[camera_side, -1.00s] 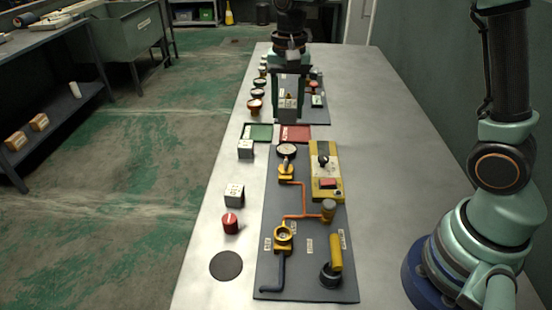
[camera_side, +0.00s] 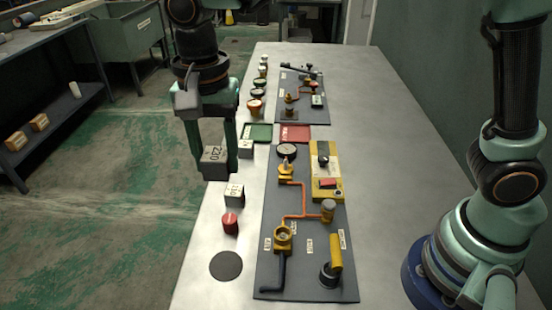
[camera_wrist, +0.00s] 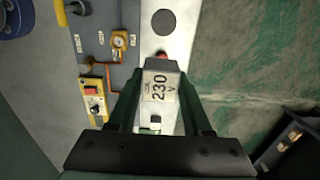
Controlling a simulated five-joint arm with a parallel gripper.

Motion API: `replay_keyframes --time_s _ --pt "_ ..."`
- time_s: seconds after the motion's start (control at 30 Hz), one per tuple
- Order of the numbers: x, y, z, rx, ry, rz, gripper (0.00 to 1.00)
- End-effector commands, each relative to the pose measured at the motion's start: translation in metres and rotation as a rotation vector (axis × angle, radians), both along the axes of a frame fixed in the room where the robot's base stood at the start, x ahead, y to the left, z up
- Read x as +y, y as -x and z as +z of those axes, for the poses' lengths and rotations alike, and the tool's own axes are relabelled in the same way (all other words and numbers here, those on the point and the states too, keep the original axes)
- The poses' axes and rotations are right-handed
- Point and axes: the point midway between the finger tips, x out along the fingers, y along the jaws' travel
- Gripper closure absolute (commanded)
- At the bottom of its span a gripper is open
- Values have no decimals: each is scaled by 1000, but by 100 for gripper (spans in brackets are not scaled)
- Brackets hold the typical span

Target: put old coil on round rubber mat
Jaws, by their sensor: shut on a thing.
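My gripper (camera_side: 211,146) is shut on a grey block-shaped coil (camera_side: 214,163) with a white label reading 230. In the wrist view the coil, marked 230 V (camera_wrist: 159,86), sits between the two green fingers of my gripper (camera_wrist: 162,98). The coil is held in the air on the left side of the table. The round rubber mat (camera_side: 226,265) is a flat dark disc, empty, near the table's left edge at the front. It also shows in the wrist view (camera_wrist: 163,22), beyond the coil. My gripper is well behind the mat and above table height.
A grey board (camera_side: 300,270) with yellow fittings and pipes lies right of the mat. Green (camera_side: 258,131) and red (camera_side: 296,139) trays lie behind.

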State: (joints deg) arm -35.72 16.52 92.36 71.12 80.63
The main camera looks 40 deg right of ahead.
Motion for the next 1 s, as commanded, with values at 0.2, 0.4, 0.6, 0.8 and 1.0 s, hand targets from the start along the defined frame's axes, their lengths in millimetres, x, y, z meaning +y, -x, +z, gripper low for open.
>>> replay_keyframes --time_s 0.2,0.4,0.6,0.8,1.0 --pt "33 25 -6 0 0 1 100" --pt "36 29 -36 4 4 -3 100" --pt "35 29 -86 4 4 -3 100" --pt "35 29 -133 4 4 -2 100" --pt "36 28 -162 1 1 -2 100"
